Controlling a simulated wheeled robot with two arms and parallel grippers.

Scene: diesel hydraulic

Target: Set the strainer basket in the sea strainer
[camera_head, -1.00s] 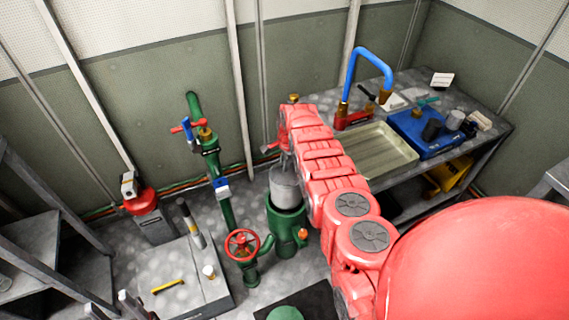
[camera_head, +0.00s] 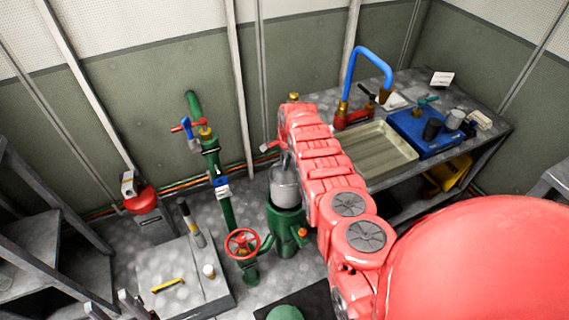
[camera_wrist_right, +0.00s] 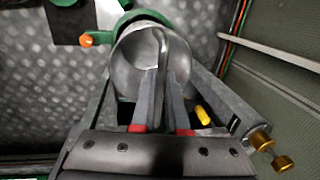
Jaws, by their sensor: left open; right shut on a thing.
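The strainer basket (camera_head: 285,187) is a grey metal cup with a bail handle. It hangs upright over the mouth of the green sea strainer (camera_head: 286,229), its lower end overlapping the rim; I cannot tell whether it is inside. My right gripper (camera_head: 284,158) is shut on the basket's handle, partly hidden by my red arm. In the right wrist view the basket (camera_wrist_right: 134,58) lies beyond the two grey fingers (camera_wrist_right: 163,85), and part of the green strainer rim (camera_wrist_right: 140,17) shows behind it. My left gripper (camera_head: 112,303) is open and empty at the lower left.
A green pipe with a red handwheel (camera_head: 242,243) stands close left of the strainer. A grey plate with a yellow tool (camera_head: 168,285) lies further left. A workbench with a tray (camera_head: 376,158) and blue box (camera_head: 425,133) stands at the right.

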